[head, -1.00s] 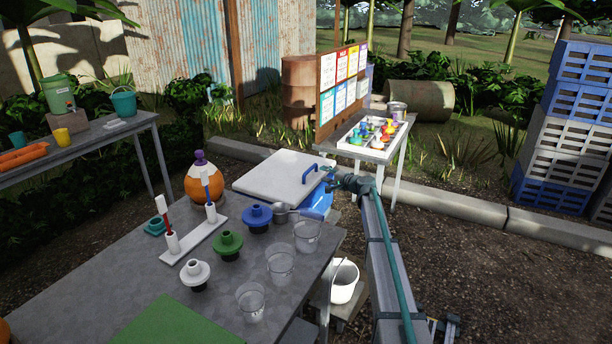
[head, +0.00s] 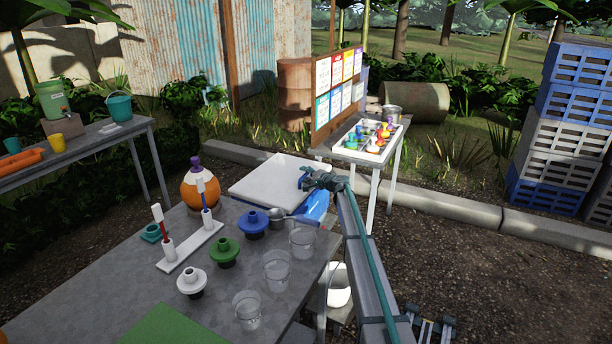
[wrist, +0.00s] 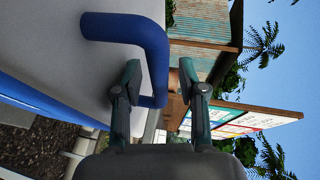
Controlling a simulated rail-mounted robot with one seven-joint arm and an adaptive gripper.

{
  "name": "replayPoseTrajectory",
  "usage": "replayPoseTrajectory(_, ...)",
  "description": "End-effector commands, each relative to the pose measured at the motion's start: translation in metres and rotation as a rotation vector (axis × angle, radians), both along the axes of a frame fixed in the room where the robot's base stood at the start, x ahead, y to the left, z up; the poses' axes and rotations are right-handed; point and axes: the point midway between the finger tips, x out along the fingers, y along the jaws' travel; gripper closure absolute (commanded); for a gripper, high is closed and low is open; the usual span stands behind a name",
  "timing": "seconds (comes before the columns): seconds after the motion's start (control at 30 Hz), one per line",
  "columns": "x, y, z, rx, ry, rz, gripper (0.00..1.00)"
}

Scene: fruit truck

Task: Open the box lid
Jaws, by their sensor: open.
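The box is blue (head: 316,206) and stands at the far end of the grey table. Its pale lid (head: 268,182) lies on top and looks closed. The lid's blue handle (wrist: 150,42) shows large in the wrist view as a bent bar; in the head view my gripper mostly covers it. My gripper (head: 306,180) is at the lid's right edge. In the wrist view my gripper (wrist: 161,65) is open, with the handle's bar between the two fingers in the picture. I cannot tell whether either finger touches it.
On the grey table (head: 100,270), an orange jug (head: 200,192), a white rack (head: 190,248), funnel-like pieces and clear cups stand near the box. A notice board (head: 337,92) and second table are behind my gripper. A white bucket (head: 339,287) sits low at right.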

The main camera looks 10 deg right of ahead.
Motion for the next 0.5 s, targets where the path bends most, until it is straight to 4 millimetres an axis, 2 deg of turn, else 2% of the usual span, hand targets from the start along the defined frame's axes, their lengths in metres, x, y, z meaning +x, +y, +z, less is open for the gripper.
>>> replayPoseTrajectory(0.1, -0.0004, -0.0002, -0.0001, 0.000, 0.000, 0.000, 0.59)
replayPoseTrajectory(0.3, -0.0005, -0.0004, 0.0000, 0.000, 0.000, 0.000, 0.92)
replayPoseTrajectory(0.37, -0.0005, -0.0004, 0.0000, 0.000, 0.000, 0.000, 1.00)
replayPoseTrajectory(0.5, -0.0005, -0.0005, 0.0000, 0.000, 0.000, 0.000, 1.00)
